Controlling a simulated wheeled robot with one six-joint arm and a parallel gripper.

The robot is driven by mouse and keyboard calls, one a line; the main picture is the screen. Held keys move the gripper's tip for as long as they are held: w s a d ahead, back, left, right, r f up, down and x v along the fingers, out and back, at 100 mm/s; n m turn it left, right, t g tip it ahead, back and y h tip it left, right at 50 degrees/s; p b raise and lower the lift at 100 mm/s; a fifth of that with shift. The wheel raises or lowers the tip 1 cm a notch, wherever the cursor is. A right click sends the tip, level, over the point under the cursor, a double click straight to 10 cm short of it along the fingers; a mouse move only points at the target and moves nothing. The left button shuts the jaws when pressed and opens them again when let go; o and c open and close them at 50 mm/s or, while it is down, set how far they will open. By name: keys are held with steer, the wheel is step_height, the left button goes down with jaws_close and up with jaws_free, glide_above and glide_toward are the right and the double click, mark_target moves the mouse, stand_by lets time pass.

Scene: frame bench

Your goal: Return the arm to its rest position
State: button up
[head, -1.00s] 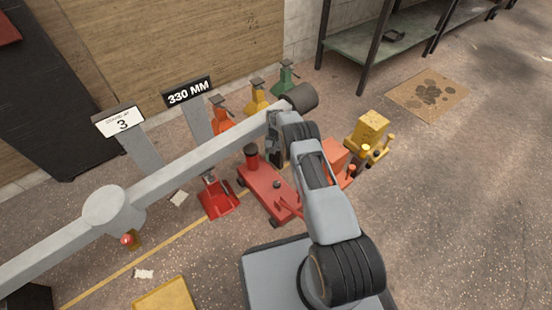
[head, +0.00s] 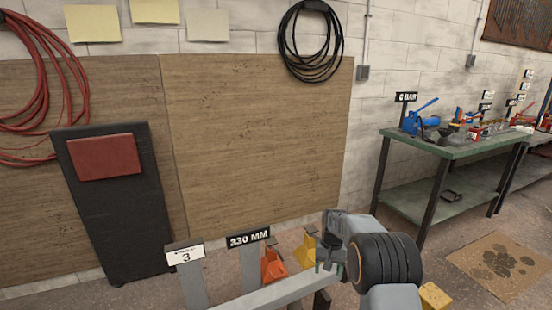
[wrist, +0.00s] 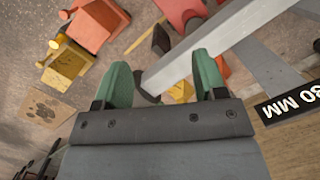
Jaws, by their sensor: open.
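My gripper (head: 328,266) shows in the head view above the right end of a grey beam (head: 268,296). In the wrist view my gripper (wrist: 164,75) has its two green fingers spread wide, with nothing held between them. The beam (wrist: 235,38) runs past beyond the fingers, and its dark-capped end shows in the gap. The right finger hides part of it. I cannot tell the exact clearance between fingers and beam.
Behind the beam stand an orange jack stand (head: 273,268) and a yellow one (head: 305,250), beside the 330 MM sign (head: 248,239). A green bench (head: 450,148) stands right. Red (wrist: 95,22) and yellow (wrist: 66,66) equipment lies below the gripper. Open floor lies around the paw mat (head: 492,262).

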steer(key=s+r+t+p, duration=0.1)
steer(key=s+r+p, duration=0.3)
steer(key=r, duration=0.5)
steer(key=s+r+t+p, duration=0.1)
steer(key=s+r+p, duration=0.3)
steer(key=r, duration=0.5)
steer(key=s+r+t+p, duration=0.1)
steer(key=s+r+p, duration=0.3)
steer(key=r, duration=0.5)
steer(key=s+a+r+n+t+p, duration=0.1)
steer(key=s+r+t+p, duration=0.1)
steer(key=s+r+p, duration=0.9)
steer(key=s+r, duration=0.3)
steer(key=s, duration=0.1)
steer(key=shift+s+n+h+p, duration=0.2)
steer(key=shift+n+h+p, duration=0.1)
steer(key=shift+n+p, duration=0.1)
steer(key=shift+c, duration=0.5)
